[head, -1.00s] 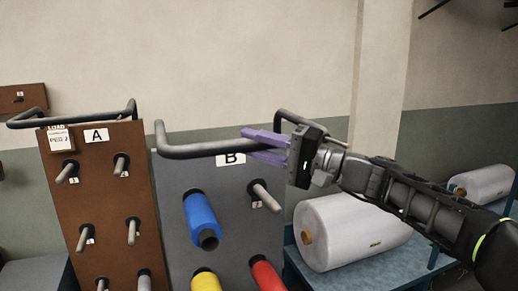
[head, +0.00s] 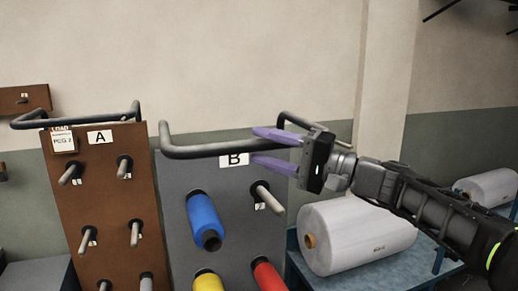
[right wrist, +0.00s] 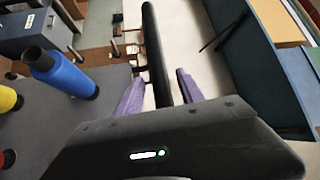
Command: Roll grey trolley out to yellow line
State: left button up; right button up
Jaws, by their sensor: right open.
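The grey trolley (head: 234,232) has a grey panel marked B, with a dark bar handle (head: 200,152) across its top. Blue, yellow and red spools sit on its pegs. My right gripper (head: 254,146) is open at the right part of the handle, one purple finger above the bar and one below. In the right wrist view the handle (right wrist: 154,50) runs between the two spread fingers, with gaps beside it. The yellow line is not in view. My left gripper is not in view.
A brown panel marked A (head: 104,190), with its own handle and bare pegs, stands close on the left. A large white roll (head: 355,235) lies on a blue table (head: 395,268) on the right. A wall and pillar stand behind.

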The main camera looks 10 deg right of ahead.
jog(key=b+v, duration=0.1)
jog(key=v, duration=0.5)
jog(key=shift+d+f+b, duration=0.1)
jog(key=shift+d+b, duration=0.05)
jog(key=shift+b, duration=0.15)
